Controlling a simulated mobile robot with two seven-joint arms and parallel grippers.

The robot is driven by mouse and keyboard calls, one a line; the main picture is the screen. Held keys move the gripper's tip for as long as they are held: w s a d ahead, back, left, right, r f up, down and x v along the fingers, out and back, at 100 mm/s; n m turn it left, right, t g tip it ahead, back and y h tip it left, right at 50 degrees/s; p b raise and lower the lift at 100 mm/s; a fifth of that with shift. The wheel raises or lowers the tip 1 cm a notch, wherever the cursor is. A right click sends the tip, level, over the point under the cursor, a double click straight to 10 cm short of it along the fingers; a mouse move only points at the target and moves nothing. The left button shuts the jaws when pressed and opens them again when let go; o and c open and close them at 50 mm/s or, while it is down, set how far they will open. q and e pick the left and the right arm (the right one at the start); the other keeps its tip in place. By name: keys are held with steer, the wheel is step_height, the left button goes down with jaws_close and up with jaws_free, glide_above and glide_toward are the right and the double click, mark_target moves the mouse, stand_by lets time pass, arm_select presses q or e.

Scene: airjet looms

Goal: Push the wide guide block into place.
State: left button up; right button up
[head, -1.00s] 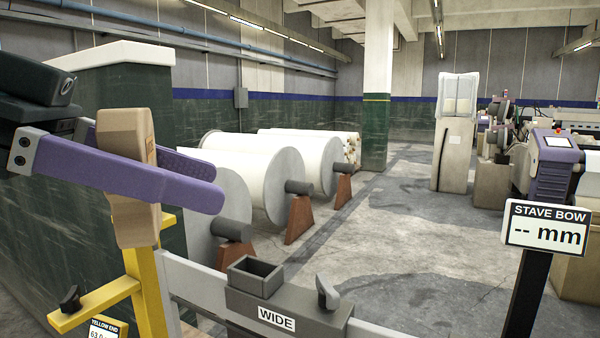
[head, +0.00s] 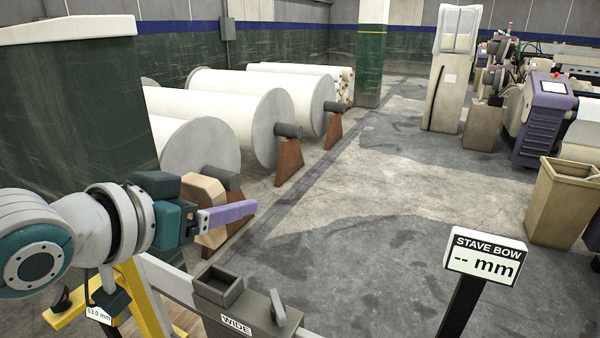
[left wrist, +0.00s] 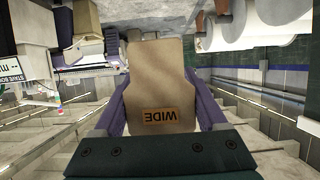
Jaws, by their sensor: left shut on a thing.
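My left gripper (head: 222,212) is in the lower left of the head view, its purple fingers shut on a tan, waisted block (head: 203,190). In the left wrist view the same block (left wrist: 160,82) fills the middle between the fingers and carries a WIDE label. A grey holder marked WIDE (head: 250,312), with an open-topped square socket and a knob, sits on a pale rail at the bottom of the head view. The held block is above and slightly left of the socket and looks apart from it. The block's lower part is partly hidden by a finger. My right gripper is not in view.
A STAVE BOW display (head: 484,255) reading "-- mm" stands on a black post at right. A yellow stand (head: 140,295) supports the rail's left end. Large white rolls (head: 220,115) lie behind, beside a green wall. The floor between rolls and display is clear.

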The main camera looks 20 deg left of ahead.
mark_target(225, 237)
arm_select(q)
steer(key=shift+p, duration=0.3)
step_height(225, 237, down, 6)
steer(key=b, duration=0.4)
steer(key=shift+r, duration=0.1)
steer(key=shift+f+b, duration=1.55)
steer(key=shift+f, duration=0.3)
stand_by(0.6)
steer(key=o, duration=1.3)
steer(key=v, duration=1)
